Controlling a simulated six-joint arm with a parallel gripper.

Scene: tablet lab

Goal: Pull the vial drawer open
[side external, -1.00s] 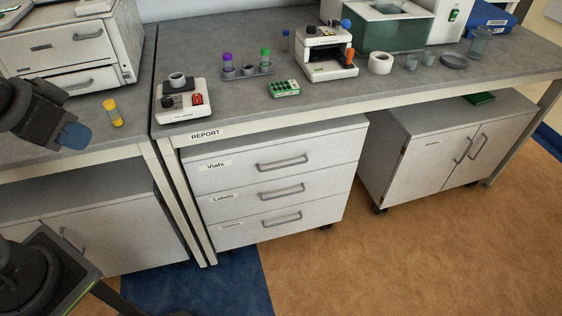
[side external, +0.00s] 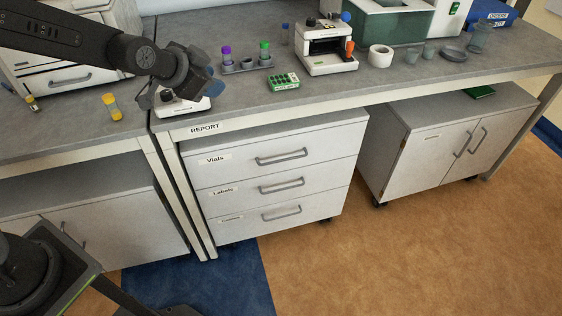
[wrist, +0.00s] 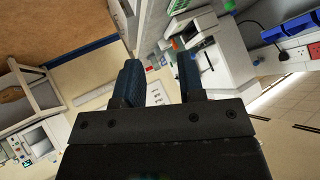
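The vial drawer (side external: 235,165) is the top drawer of a white three-drawer cabinet under the bench, marked "Vials". It is closed, its front flush with the drawers below. Its grey bar handle (side external: 281,157) is free, with nothing on it. My gripper (side external: 212,92) is above the bench top in the side view, up and to the left of the handle and well apart from it. In the wrist view my gripper (wrist: 158,68) has its two dark fingers apart with nothing held between them. I cannot make out the vial drawer in the wrist view.
The "Labels" drawer (side external: 245,188) below is closed. The bench edge (side external: 350,99) overhangs the cabinet. A white device (side external: 181,104) stands below my gripper, partly hidden; a vial rack (side external: 247,67) and green box (side external: 283,81) are nearby. The floor before the drawers is clear.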

